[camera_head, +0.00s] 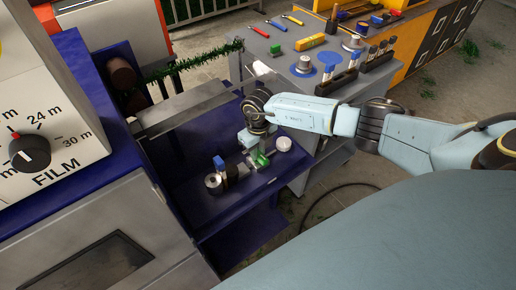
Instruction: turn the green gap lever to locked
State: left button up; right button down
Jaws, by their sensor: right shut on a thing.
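The green gap lever (260,159) is small and sits on the dark blue bed of the machine (235,188), near its front right. My right gripper (256,150) reaches down to it from above. Its jaws are shut on the lever and partly hide it. At this size I cannot tell which way the lever points or read any lock mark. My left gripper is not in view.
A round pale knob (283,144) stands just right of the lever. A blue-topped post (219,163) and a metal roller (213,183) stand to its left. A FILM dial (30,152) is at far left. A grey tool bench (300,80) stands behind.

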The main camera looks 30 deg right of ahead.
jog(key=shift+m, duration=0.6)
jog(key=c, duration=1.3)
grip_release()
notch_tip(320, 180, up, 13)
jog(key=shift+r+p, duration=0.2)
jog(key=shift+p, duration=0.15)
